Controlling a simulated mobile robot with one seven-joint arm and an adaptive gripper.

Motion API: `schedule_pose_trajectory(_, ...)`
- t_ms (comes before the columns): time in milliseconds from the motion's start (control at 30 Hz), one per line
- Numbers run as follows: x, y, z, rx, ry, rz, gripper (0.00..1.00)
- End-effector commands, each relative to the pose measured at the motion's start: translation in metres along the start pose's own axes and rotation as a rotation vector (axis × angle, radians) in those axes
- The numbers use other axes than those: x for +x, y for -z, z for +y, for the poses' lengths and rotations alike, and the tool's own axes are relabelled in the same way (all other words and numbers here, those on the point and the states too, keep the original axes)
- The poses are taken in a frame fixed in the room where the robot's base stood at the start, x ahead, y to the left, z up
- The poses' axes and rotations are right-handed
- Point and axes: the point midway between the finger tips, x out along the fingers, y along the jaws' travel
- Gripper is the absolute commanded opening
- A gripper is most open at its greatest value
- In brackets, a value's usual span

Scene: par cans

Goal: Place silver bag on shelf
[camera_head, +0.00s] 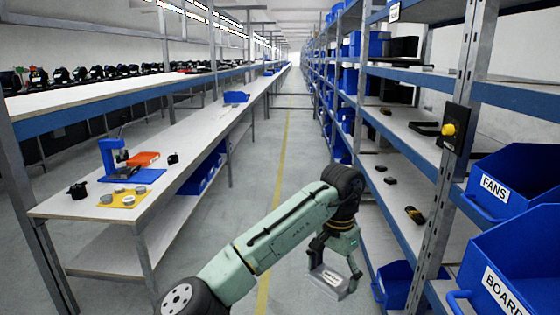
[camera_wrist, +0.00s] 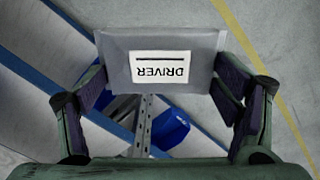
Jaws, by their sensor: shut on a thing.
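The silver bag (camera_wrist: 115,52) is a flat grey pouch with a white label reading DRIVER, upside down in the wrist view. My gripper (camera_wrist: 160,75) is shut on it, with one finger at each side edge. In the head view the bag (camera_head: 330,281) hangs low under my gripper (camera_head: 336,268), over the aisle floor and left of the shelf rack. The shelf (camera_head: 400,132) on the right has grey boards with blue edges. Its middle level carries a few small dark items and has bare stretches between them.
Blue bins labelled FANS (camera_head: 490,190) and BOARD (camera_head: 510,285) stand on the near right shelves. A metal upright (camera_head: 440,200) with a yellow-knobbed black box (camera_head: 452,130) divides the bays. A long workbench (camera_head: 75,200) runs along the left. The aisle floor (camera_head: 255,170) is clear.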

Motion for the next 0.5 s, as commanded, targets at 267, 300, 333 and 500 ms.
schedule_pose_trajectory(267, 0.135, -0.028, -0.055, -0.286, -0.012, -0.002, 0.54)
schedule_pose_trajectory(300, 0.151, -0.033, -0.059, -0.321, -0.012, -0.002, 0.54)
schedule_pose_trajectory(333, 0.164, -0.037, -0.062, -0.346, -0.012, -0.001, 0.54)
schedule_pose_trajectory(500, 0.228, -0.06, -0.07, -0.472, -0.012, -0.001, 0.54)
